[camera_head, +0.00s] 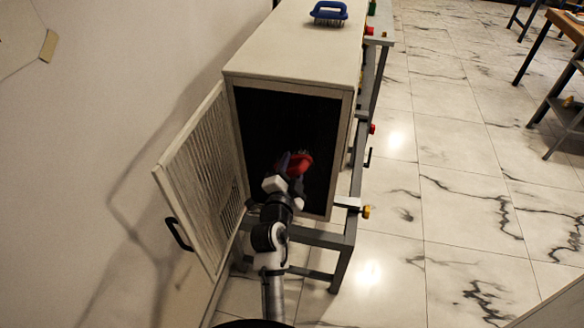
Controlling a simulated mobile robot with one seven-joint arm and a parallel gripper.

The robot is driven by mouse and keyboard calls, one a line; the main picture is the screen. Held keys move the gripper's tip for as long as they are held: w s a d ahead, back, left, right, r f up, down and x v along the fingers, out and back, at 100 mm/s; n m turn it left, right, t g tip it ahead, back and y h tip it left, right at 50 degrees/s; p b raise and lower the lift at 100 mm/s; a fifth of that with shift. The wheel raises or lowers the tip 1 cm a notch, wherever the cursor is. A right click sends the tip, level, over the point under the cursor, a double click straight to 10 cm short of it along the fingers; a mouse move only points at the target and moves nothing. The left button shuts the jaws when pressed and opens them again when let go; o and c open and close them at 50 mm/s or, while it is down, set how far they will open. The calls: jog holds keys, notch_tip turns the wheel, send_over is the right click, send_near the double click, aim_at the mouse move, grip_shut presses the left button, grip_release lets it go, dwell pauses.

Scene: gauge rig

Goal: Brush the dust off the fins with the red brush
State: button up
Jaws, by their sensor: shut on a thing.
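My gripper (287,171) is at the end of my arm, in front of the dark opening of a light-coloured cabinet. It is shut on the red brush (299,164), which shows just past the fingers, at the opening or a little inside it. Part of the brush is hidden by my gripper. The dark face (290,122) inside the cabinet is too dark for me to make out separate fins or dust. I cannot tell whether the bristles touch anything.
The cabinet door (207,175) stands open to the left, with a black handle (179,234). A blue brush (329,13) lies on the cabinet top (290,45). A grey frame (345,245) carries the cabinet.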

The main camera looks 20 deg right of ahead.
jog(key=shift+x, duration=0.95)
jog(key=shift+r, duration=0.1)
jog(key=shift+r+p, duration=2.8)
jog(key=shift+r, duration=2.95)
jog(key=shift+w+a+f+b, duration=0.15)
jog(key=shift+a+f+b, duration=0.1)
jog(key=shift+b, duration=0.1)
jog(key=shift+w+a+r+b, duration=0.1)
jog(key=shift+w+a+b, duration=0.4)
jog(key=shift+a+b, duration=0.15)
notch_tip(320, 180, down, 12)
jog(key=b, duration=1.2)
jog(key=shift+r+b, duration=0.25)
jog(key=shift+b, duration=0.15)
jog(key=shift+w+a+b, duration=0.6)
jog(key=shift+a, duration=0.3)
jog(key=shift+s+r+p, duration=0.1)
jog(key=shift+r+p, duration=3.35)
jog(key=shift+r, duration=2.4)
